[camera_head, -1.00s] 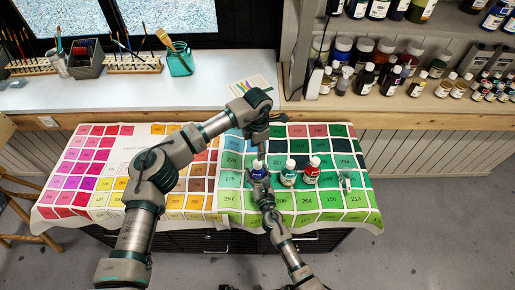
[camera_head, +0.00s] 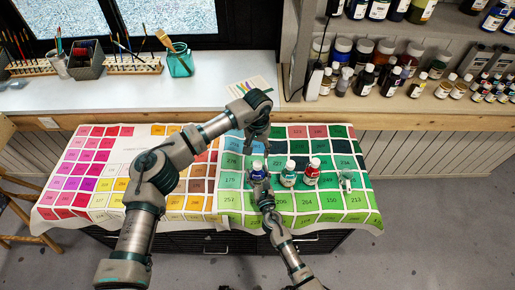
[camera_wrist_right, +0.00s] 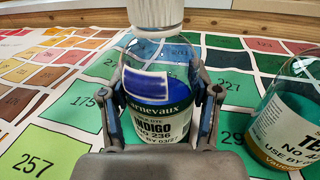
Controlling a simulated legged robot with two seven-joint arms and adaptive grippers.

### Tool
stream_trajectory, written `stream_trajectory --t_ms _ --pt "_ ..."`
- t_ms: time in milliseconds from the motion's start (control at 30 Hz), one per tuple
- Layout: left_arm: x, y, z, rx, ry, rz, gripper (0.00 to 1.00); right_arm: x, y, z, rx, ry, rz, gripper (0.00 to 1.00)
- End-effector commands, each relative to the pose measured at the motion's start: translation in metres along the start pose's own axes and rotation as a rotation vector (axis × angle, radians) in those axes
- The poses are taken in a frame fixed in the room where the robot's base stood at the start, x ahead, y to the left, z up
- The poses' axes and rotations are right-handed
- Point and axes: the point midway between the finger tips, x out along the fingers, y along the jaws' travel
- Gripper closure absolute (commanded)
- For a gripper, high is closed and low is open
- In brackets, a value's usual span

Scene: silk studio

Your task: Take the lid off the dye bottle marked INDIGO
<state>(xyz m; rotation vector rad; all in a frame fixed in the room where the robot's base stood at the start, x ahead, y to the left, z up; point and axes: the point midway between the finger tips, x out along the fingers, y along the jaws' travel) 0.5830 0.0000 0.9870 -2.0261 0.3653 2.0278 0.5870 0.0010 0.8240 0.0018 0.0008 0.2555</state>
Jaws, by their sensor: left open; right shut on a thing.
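The INDIGO bottle (camera_wrist_right: 152,112) is clear with dark blue dye and a label reading INDIGO. Its white lid (camera_wrist_right: 153,15) is on at the top edge of the wrist view. In the head view the bottle (camera_head: 257,173) stands on the colour-chart cloth, leftmost of three bottles. My right gripper (camera_wrist_right: 167,92) is shut on its body, one finger on each side.
The colour-chart cloth (camera_head: 110,150) covers the table. Shelves of bottles (camera_head: 400,65) and a teal brush jar (camera_head: 181,62) are behind.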

Motion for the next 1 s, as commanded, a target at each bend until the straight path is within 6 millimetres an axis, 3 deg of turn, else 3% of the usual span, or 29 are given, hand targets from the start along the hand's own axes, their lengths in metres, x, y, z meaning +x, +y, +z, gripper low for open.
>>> stream_trajectory --t_ms 167,400,600,933,967,1000 --pt "0.015 0.000 0.001 0.040 -0.004 0.000 0.46 0.000 0.000 -0.001 0.001 0.001 0.000 1.00" --pt "0.054 0.000 0.001 0.037 -0.003 0.002 0.46 0.000 0.000 -0.001 0.001 0.001 0.000 1.00" --pt "0.076 0.000 0.000 0.035 -0.002 0.001 0.46 0.000 0.000 -0.001 0.001 0.001 0.000 1.00" --pt "0.080 0.000 0.000 0.035 0.000 0.000 0.46 0.000 0.000 -0.001 0.000 0.001 0.000 1.00" --pt "0.080 0.000 0.000 0.035 0.000 0.000 0.49 0.000 0.000 -0.001 0.000 0.001 0.000 1.00" --pt "0.080 0.000 0.000 0.035 0.000 0.000 0.59 0.000 0.000 -0.001 0.000 0.001 0.000 1.00"
